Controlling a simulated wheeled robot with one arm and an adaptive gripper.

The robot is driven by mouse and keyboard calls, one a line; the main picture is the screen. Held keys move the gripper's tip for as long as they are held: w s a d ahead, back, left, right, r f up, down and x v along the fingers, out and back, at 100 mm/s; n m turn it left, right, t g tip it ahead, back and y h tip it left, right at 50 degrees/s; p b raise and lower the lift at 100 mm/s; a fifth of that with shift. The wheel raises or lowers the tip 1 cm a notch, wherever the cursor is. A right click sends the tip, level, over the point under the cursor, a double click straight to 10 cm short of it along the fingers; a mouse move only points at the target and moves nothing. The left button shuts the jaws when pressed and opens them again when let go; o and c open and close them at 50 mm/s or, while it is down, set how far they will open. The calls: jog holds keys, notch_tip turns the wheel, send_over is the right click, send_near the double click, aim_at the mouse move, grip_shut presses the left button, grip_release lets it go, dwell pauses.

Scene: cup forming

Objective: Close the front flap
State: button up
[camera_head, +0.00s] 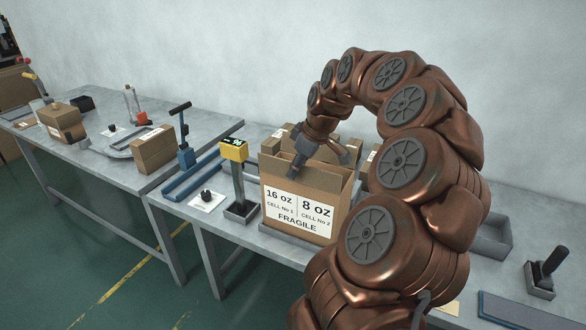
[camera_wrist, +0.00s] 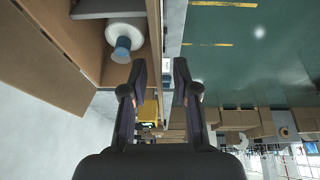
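The open cardboard box (camera_head: 298,238) stands upright on the bench in the head view, with a printed "16 oz / 8 oz FRAGILE" label on its front. A tan front panel, apparently the front flap (camera_head: 318,178), rises above the label. In the wrist view my gripper (camera_wrist: 160,72) is open, beside a cardboard wall (camera_wrist: 50,45). A white and blue rounded item (camera_wrist: 124,38) shows inside the cardboard there. Whether a finger touches the flap I cannot tell.
A yellow-headed display post (camera_head: 234,151) stands just left of the box. Several smaller cartons are behind it, partly hidden by my arm. A grey tray (camera_head: 494,240) and a black-handled tool (camera_head: 548,268) are at the right. A second table (camera_head: 200,122) is at the left.

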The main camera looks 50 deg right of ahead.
jog(key=shift+w+f, duration=0.25)
jog(key=shift+f, duration=0.35)
grip_shut()
